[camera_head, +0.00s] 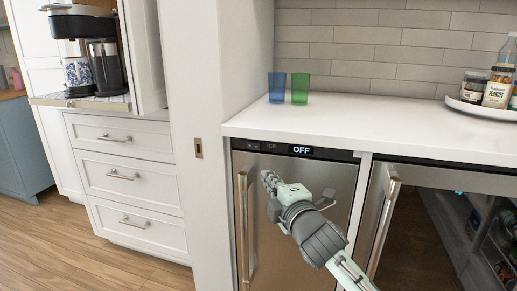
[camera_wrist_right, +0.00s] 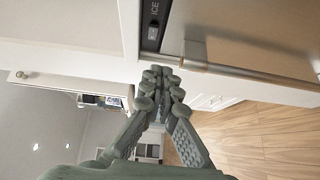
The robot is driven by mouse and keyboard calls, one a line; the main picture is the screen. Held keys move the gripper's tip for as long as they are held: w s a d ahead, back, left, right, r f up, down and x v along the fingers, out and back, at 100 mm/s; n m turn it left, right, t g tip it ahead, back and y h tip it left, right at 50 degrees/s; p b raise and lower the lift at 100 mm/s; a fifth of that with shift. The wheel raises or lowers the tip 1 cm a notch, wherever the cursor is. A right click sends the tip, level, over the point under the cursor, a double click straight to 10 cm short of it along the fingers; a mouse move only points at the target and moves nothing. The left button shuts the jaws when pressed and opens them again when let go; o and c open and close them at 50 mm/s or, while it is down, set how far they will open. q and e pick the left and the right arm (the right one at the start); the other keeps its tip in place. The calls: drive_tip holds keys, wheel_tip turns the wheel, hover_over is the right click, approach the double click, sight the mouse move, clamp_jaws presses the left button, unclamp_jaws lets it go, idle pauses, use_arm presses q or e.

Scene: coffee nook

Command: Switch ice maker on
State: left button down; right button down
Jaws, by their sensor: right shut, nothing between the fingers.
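The ice maker (camera_head: 310,177) is a steel-fronted unit under the white counter, with a vertical handle (camera_head: 243,225) on its left. Its dark top strip carries a display (camera_head: 301,150) that reads OFF, with small controls (camera_head: 253,146) at the strip's left end. In the right wrist view the strip shows the letters ICE and a small switch (camera_wrist_right: 153,32). My right gripper (camera_head: 268,179) is in front of the door, its fingers a little below the strip. It is shut and empty, with fingertips together (camera_wrist_right: 158,76) and apart from the switch in the picture. My left gripper is out of view.
Blue (camera_head: 277,87) and green (camera_head: 300,88) cups stand on the counter (camera_head: 370,109). A tray of jars (camera_head: 453,103) is at the right. A glass-fronted fridge with a handle (camera_head: 384,225) adjoins the ice maker. Drawers (camera_head: 125,172) and a coffee machine (camera_head: 88,50) are left. Wooden floor shows lower left.

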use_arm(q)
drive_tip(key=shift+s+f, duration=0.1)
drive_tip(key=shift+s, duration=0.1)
use_arm(e)
drive_tip(key=shift+w+a+r+n, duration=0.1)
drive_tip(key=shift+a+r+n, duration=0.25)
drive_tip(key=shift+r, duration=0.35)
approach(253, 146)
drive_tip(key=w+a, duration=0.1)
drive_tip(key=a, duration=0.2)
drive_tip(key=w, duration=0.1)
drive_tip(key=w+d, duration=0.1)
drive_tip(key=w, duration=0.1)
drive_tip(key=shift+w+f, duration=0.1)
drive_tip(key=shift+w, duration=0.2)
drive_tip(key=shift+w+d, duration=0.15)
drive_tip(key=shift+w, duration=0.25)
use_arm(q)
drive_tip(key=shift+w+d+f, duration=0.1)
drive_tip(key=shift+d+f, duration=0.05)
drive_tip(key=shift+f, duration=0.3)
